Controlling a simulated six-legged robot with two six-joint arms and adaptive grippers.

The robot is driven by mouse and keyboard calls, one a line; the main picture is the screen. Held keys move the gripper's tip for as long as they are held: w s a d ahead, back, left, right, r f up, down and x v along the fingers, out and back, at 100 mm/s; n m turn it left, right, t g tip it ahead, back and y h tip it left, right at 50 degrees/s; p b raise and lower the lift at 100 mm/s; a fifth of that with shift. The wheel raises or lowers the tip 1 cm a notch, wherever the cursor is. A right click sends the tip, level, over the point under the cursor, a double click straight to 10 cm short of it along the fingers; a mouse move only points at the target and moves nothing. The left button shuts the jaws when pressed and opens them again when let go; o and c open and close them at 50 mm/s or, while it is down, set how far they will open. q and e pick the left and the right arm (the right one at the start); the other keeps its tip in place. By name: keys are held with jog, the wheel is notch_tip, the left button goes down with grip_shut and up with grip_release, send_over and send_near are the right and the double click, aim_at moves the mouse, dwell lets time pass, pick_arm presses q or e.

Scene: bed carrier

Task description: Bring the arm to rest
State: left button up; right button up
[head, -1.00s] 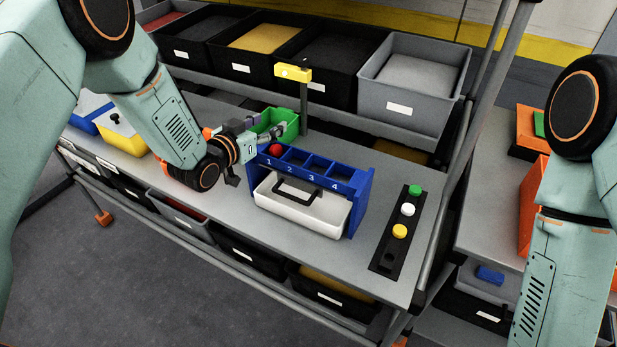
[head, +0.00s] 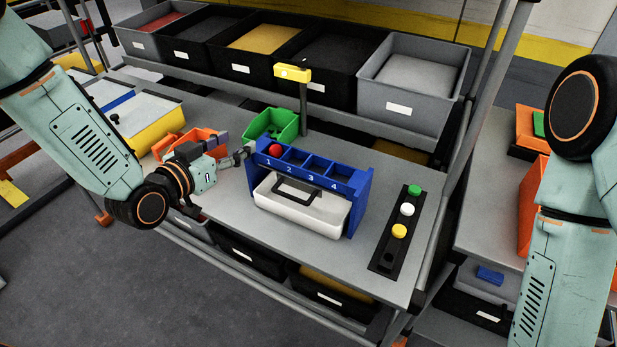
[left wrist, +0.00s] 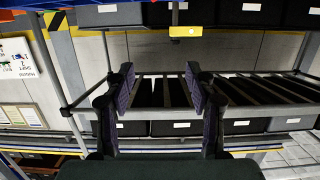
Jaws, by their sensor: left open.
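My left gripper (head: 238,156) is over the bench in the head view, just left of the blue numbered rack and in front of the green bin. In the left wrist view its two purple-padded fingers (left wrist: 160,90) stand apart with nothing between them. The blue rack (head: 364,190) has slots marked 1 to 4, and a red ball (head: 275,149) sits in slot 1. My right arm shows at the right edge of the head view, but its gripper is out of the picture.
A white case with a black handle (head: 300,215) sits in the rack's front. A green bin (head: 270,124), an orange bin (head: 190,137) and a yellow-topped post (head: 292,72) stand nearby. A strip with coloured buttons (head: 395,240) lies to the right. Shelf bins (head: 413,80) line the back.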

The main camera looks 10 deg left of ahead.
dwell(0.3)
pick_arm(q)
jog(key=s+f+n+g+y+b, duration=0.2)
jog(key=s+f+g, duration=0.2)
jog(key=s+f, duration=0.45)
jog(key=s+f+n+g+y+b, duration=0.2)
jog(key=s+f+g, duration=0.3)
jog(key=f, duration=0.7)
jog(key=s+f+g+b, duration=0.3)
jog(key=s+f, duration=0.4)
jog(key=s, duration=0.4)
jog(key=s+f+g+y+b, duration=0.1)
jog(key=s+f+g+b, duration=0.1)
jog(key=s+f+b, duration=0.3)
jog(key=s+f, duration=0.3)
jog(key=s, duration=0.4)
jog(key=shift+s+g, duration=0.15)
jog(key=shift+g, duration=0.25)
jog(key=shift+d, duration=0.1)
